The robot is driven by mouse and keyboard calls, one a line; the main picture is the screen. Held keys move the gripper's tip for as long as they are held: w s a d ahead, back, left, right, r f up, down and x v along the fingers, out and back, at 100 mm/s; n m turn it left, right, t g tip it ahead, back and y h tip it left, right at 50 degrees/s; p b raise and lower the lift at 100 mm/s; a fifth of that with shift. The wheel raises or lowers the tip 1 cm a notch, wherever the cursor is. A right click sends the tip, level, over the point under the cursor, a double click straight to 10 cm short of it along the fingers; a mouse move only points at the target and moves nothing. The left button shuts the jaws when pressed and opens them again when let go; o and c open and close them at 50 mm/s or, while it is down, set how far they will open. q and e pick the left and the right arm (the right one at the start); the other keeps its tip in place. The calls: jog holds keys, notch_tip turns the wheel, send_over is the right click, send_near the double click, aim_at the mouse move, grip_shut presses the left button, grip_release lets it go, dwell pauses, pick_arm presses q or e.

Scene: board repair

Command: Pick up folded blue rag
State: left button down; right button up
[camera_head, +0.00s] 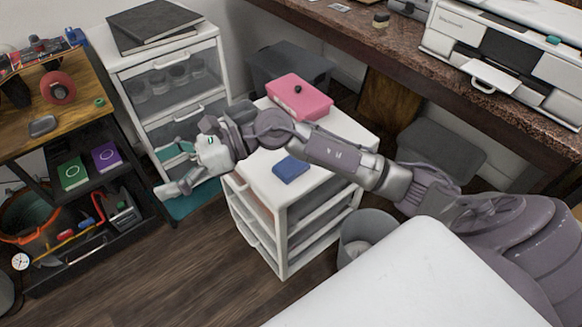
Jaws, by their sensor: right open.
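The folded blue rag (291,169) lies flat on top of the white drawer cart (262,182), near its middle. My right arm reaches in from the right and passes over the cart just behind the rag. My right gripper (163,172) is past the cart's left side, pointing left, with its fingers apart and nothing visible between them. It is well apart from the rag. My left gripper is not in view.
A pink box (300,96) sits at the cart's back. A taller white drawer unit (160,62) stands behind the gripper. A wooden workbench (50,125) is at left, a bin (368,228) right of the cart, and a counter with a printer (500,45) at upper right.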

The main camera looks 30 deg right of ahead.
jog(key=w+d+f+n+g+h, duration=0.1)
jog(key=d+f+n+h, duration=0.2)
jog(key=d+f+h, duration=0.1)
jog(key=n+g+h, duration=0.3)
jog(key=h, duration=0.9)
send_over(291, 164)
notch_tip(291, 164, down, 3)
jog(key=f, duration=0.7)
jog(key=shift+s+d+f+b, duration=0.1)
jog(key=shift+s+d+b, duration=0.05)
jog(key=shift+s+b, duration=0.15)
jog(key=f, duration=0.6)
jog(key=shift+w, duration=0.3)
jog(key=shift+f, duration=0.1)
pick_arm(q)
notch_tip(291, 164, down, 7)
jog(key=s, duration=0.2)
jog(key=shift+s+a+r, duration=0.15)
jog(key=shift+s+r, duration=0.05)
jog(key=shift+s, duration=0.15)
pick_arm(e)
jog(key=c, duration=0.5)
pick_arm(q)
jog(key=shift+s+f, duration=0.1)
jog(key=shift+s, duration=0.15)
pick_arm(e)
jog(key=c, duration=0.5)
